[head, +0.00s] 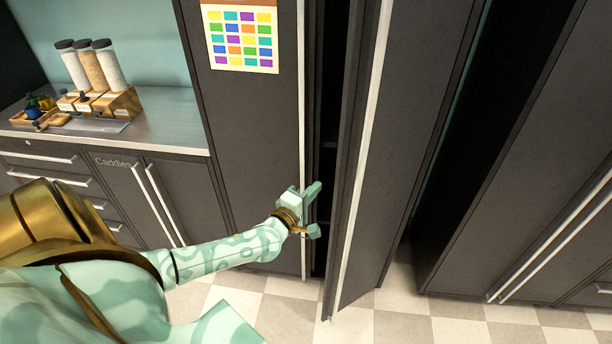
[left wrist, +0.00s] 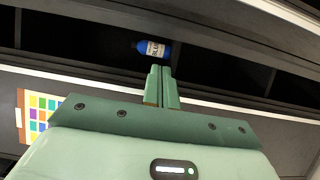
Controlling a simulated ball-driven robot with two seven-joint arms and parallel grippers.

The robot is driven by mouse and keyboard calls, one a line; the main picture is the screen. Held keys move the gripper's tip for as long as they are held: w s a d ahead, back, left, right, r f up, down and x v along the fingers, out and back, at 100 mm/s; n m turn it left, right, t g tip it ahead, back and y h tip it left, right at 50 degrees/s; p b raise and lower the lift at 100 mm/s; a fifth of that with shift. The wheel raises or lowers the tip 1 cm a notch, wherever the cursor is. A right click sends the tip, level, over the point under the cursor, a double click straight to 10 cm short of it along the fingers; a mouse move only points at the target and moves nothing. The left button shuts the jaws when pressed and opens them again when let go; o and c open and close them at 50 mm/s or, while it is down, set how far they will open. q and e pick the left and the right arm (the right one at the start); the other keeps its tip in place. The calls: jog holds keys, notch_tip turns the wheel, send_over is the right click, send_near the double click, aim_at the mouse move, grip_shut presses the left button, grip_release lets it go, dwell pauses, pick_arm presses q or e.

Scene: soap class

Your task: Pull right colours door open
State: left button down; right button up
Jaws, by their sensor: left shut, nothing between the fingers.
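The right colours door (head: 408,130) is a tall dark panel with a long pale handle (head: 362,150) along its left edge. It stands ajar, with a dark gap between it and the left door (head: 245,140), which carries a colour chart (head: 241,40). My left gripper (head: 312,208) is at this gap, left of the right door's edge. In the left wrist view its fingers (left wrist: 162,87) are together and empty, pointing into the dark cabinet. A blue bottle (left wrist: 152,48) lies or stands inside, beyond the fingertips. I cannot tell whether the gripper touches the door.
A counter (head: 160,120) with jars (head: 90,65) and a small tray is at left, above the Caddies cupboard (head: 130,195). Another dark cabinet (head: 530,170) stands at right, past a dark recess. The checkered floor (head: 390,325) shows below the right door.

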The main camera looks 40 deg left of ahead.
pick_arm(q)
jog(key=w+d, duration=0.1)
jog(key=d, duration=0.1)
jog(key=w+d, duration=0.1)
jog(key=shift+w+d+p, duration=0.35)
jog(key=shift+w+p, duration=0.05)
pick_arm(e)
jog(key=shift+s+d+r, duration=0.25)
jog(key=shift+s+d, duration=0.1)
jog(key=shift+s, duration=0.05)
